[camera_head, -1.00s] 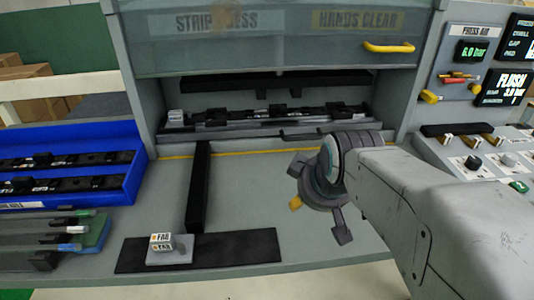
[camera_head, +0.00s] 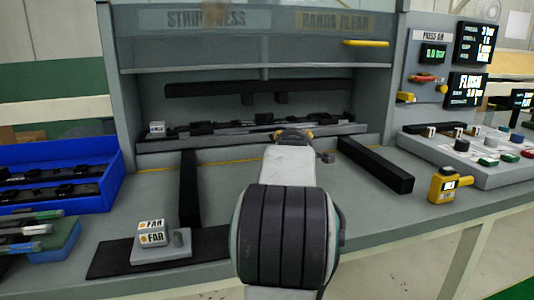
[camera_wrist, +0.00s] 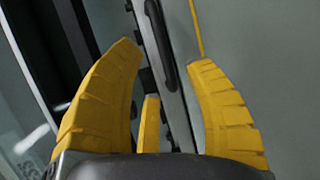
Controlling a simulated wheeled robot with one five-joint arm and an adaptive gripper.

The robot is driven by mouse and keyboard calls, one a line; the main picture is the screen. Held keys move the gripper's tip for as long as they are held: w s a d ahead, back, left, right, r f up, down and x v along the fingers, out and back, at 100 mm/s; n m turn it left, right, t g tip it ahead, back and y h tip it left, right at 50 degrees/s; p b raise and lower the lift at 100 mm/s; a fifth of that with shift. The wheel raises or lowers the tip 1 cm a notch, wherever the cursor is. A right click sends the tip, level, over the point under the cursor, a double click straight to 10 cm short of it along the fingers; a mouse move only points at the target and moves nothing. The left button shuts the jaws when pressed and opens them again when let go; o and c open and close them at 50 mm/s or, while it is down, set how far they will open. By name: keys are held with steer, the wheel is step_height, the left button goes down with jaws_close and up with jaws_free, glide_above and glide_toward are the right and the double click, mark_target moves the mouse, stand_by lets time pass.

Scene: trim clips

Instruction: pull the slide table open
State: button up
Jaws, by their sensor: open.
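The slide table (camera_head: 215,141) is a grey plate low in the press opening, carrying a dark strip (camera_head: 215,127). A dark bar handle (camera_wrist: 160,45) on its grey front shows in the wrist view. My gripper (camera_wrist: 164,58) is open, its yellow fingers spread, with the handle between the tips in the picture. I cannot tell whether any finger touches it. In the head view my gripper (camera_head: 293,134) is at the front of the slide table, mostly hidden behind my arm, which also hides the handle.
Black rails (camera_head: 190,190) and (camera_head: 376,165) run along the bench toward the press. A blue bin (camera_head: 100,150) is left; a button panel (camera_head: 470,150) and yellow device (camera_head: 443,184) are right. The raised guard has a yellow handle (camera_head: 365,43).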

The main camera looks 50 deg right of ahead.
steer(key=shift+w+d+f, duration=0.1)
steer(key=shift+d+f, duration=0.1)
steer(key=shift+d, duration=0.25)
steer(key=shift+b+x, duration=1.6)
steer(key=shift+x, duration=1.8)
steer(key=shift+r, duration=0.15)
steer(key=shift+c, duration=0.3)
jaws_close()
